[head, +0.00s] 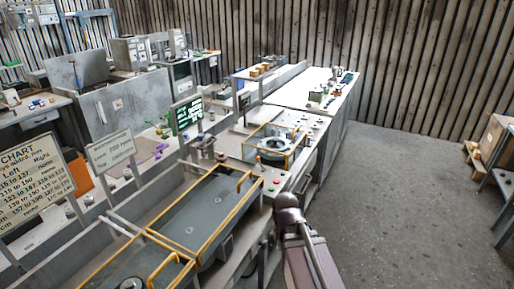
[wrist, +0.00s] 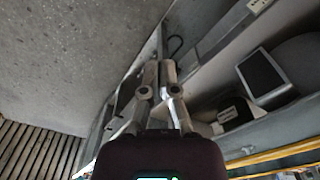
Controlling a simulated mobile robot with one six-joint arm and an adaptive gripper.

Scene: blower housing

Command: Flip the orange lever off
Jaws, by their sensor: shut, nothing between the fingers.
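A small lever with an orange-red tip (head: 258,159) stands on the bench beside the yellow-framed round housing (head: 274,145) in the head view. It is too small there to tell which way it is set. In the wrist view my gripper (wrist: 160,68) is shut and empty, its two grey fingers close together. It points past the side of a pale bench, with concrete floor to the left. The lever does not show in the wrist view. My gripper cannot be made out in the head view, where my arm is at the lower middle, nearer than the lever.
A yellow-railed grey bay (head: 203,212) lies left of my arm. In the wrist view a dark screen-like box (wrist: 266,78) sits at the right, with a shelf below the bench. Open floor (head: 400,190) lies right of the benches.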

